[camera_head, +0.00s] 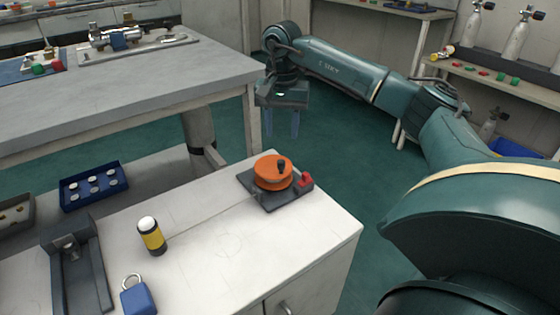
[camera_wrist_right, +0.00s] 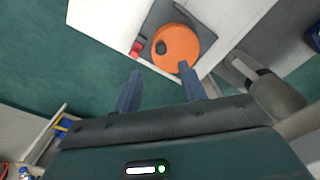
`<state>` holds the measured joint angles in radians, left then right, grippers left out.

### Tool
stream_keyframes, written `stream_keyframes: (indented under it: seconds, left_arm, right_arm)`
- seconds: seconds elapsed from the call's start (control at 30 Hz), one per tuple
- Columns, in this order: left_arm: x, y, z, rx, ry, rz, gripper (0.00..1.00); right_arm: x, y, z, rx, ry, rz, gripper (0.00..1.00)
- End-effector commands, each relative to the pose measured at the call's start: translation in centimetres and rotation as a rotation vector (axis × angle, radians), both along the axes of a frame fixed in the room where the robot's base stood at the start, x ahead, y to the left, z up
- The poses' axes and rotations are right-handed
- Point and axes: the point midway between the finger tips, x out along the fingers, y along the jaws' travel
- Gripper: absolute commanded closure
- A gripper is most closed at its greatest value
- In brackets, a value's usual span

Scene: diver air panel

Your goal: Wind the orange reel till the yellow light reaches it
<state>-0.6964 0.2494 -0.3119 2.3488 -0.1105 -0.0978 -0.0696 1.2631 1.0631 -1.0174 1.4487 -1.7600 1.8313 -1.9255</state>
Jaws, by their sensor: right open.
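The orange reel (camera_head: 273,172) sits on a dark base plate (camera_head: 262,195) near the far right corner of the white cabinet top. It has a black crank knob (camera_head: 281,164) on top and a red block (camera_head: 306,179) at the plate's right. The yellow light (camera_head: 152,237), a yellow and black cylinder with a white top, stands upright to the reel's lower left. A thin line runs between them. My right gripper (camera_head: 283,128) is open and empty, beyond the reel and apart from it. In the right wrist view the reel (camera_wrist_right: 176,45) lies ahead of the open fingers (camera_wrist_right: 160,88). My left gripper is not in view.
A blue padlock (camera_head: 138,296) lies at the cabinet's front, beside a dark grey fixture (camera_head: 75,265). A blue tray (camera_head: 94,187) stands at the left. A large grey table (camera_head: 120,90) is behind. Green floor is open right of the cabinet.

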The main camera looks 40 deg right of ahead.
Motion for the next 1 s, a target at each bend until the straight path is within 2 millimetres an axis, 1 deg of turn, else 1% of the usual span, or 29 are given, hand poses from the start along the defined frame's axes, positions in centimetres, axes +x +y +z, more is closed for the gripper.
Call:
stream_keyframes:
  seconds: [0.03, 0.1, 0.3, 0.4, 0.5, 0.6, 0.87, 1.0]
  left_arm:
    - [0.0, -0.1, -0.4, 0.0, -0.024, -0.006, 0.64]
    - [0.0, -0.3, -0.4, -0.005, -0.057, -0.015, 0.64]
    - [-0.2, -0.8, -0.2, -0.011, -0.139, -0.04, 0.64]
    - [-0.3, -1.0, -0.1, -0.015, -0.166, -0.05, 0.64]
    - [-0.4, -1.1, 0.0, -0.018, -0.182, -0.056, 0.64]
    - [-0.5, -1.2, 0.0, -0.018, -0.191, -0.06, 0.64]
    - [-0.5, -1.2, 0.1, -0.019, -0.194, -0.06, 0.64]
    - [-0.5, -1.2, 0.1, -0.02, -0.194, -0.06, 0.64]
  right_arm:
    - [-0.1, 0.0, -1.7, 0.0, 0.004, 0.0, 0.58]
    - [-0.1, 0.0, -3.2, 0.0, 0.004, 0.0, 0.58]
    - [-0.1, 0.1, -6.9, 0.002, 0.002, 0.0, 0.58]
    - [0.0, 0.1, -8.0, 0.002, 0.001, 0.0, 0.58]
    - [0.0, 0.1, -8.8, 0.002, 0.0, 0.0, 0.58]
    - [0.0, 0.1, -9.1, 0.002, 0.0, 0.0, 0.58]
    - [0.0, 0.1, -9.1, 0.002, -0.001, 0.0, 0.58]
    - [0.0, 0.1, -9.1, 0.003, 0.0, 0.0, 0.7]
